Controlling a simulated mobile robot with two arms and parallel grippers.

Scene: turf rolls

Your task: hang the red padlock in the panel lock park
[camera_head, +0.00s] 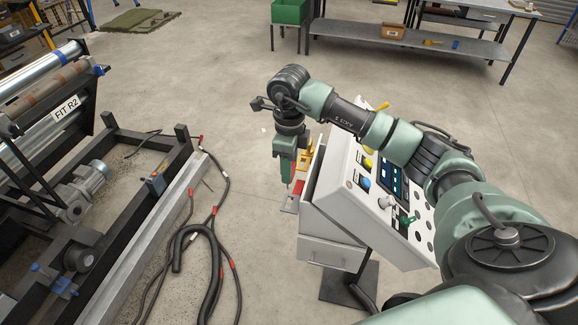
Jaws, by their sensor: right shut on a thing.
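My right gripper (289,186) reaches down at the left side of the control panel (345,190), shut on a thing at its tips. A small red block, which looks like the red padlock (299,186), shows right at the fingertips. The fingers partly hide it, and its shackle cannot be made out. Orange-yellow parts (302,158) at the panel's left side are just right of the gripper; they look like the lock park, but its hooks are too small to tell. My left gripper is out of view.
The panel has a screen (391,178), coloured buttons and a drawer (332,252) below. The roller machine (60,130) stands at the left, with black hoses (190,240) on the floor beside it. A workbench (410,38) is at the back. Floor between machine and panel is mostly clear.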

